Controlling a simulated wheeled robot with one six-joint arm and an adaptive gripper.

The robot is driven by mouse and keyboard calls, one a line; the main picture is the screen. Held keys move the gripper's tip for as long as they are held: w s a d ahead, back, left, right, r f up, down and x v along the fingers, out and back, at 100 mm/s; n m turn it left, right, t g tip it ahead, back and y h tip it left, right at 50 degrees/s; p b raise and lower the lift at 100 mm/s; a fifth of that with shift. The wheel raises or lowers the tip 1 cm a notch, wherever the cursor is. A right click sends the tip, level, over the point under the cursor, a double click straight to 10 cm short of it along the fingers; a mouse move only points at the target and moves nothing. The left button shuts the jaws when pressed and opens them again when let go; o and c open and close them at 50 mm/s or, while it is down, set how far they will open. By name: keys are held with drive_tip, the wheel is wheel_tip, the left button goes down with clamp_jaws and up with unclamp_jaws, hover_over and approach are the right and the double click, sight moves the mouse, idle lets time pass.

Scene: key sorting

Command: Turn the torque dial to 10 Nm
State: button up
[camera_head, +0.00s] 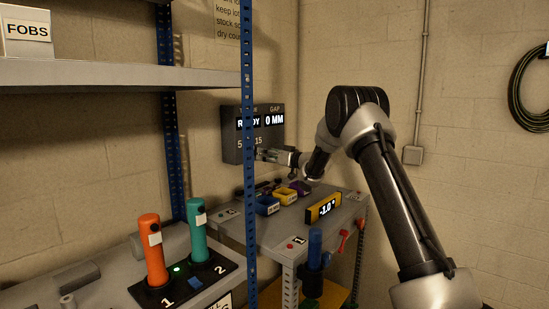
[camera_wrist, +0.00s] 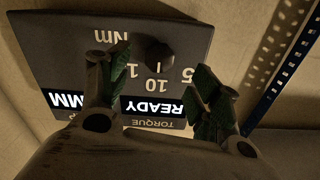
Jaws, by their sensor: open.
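The dark torque panel (camera_head: 272,134) hangs on the back wall, partly behind a blue post in the head view. In the wrist view the panel (camera_wrist: 50,45) is upside down. It reads TORQUE, READY and Nm, with 5, 10 and part of a third number around a round black dial (camera_wrist: 153,51). A short tick shows between the dial and the 10; I cannot tell which way the dial points. My gripper (camera_head: 262,155) is in front of the panel's lower part. In the wrist view its green-padded fingers (camera_wrist: 160,70) are apart and empty, with the dial showing between and beyond their tips.
A blue slotted post (camera_head: 248,150) stands left of my gripper. Orange (camera_head: 153,250) and teal (camera_head: 201,235) handles stand at front left.

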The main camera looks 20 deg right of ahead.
drive_tip(key=shift+v, duration=2.25)
drive_tip(key=s+d+r+m+h, duration=0.2)
drive_tip(key=s+d+r+h, duration=0.4)
drive_tip(key=r, duration=0.2)
drive_tip(key=s+d+r+m+g+h, duration=0.1)
drive_tip(key=s+d+h, duration=0.15)
drive_tip(key=s, duration=0.55)
drive_tip(key=s+d+r+m+g+h, duration=0.1)
drive_tip(key=s+d+r+m+h, duration=0.15)
drive_tip(key=s, duration=0.55)
drive_tip(key=s+a+f+g, duration=0.1)
drive_tip(key=s+f, duration=0.3)
drive_tip(key=s, duration=0.8)
drive_tip(key=s+a+f+g, duration=0.1)
drive_tip(key=s+f+g, duration=0.3)
drive_tip(key=s, duration=0.9)
drive_tip(key=s+a+f+g, duration=0.1)
drive_tip(key=s+f+g, duration=0.2)
drive_tip(key=s, duration=0.9)
drive_tip(key=shift+s+f, duration=0.4)
drive_tip(key=shift+f, duration=0.35)
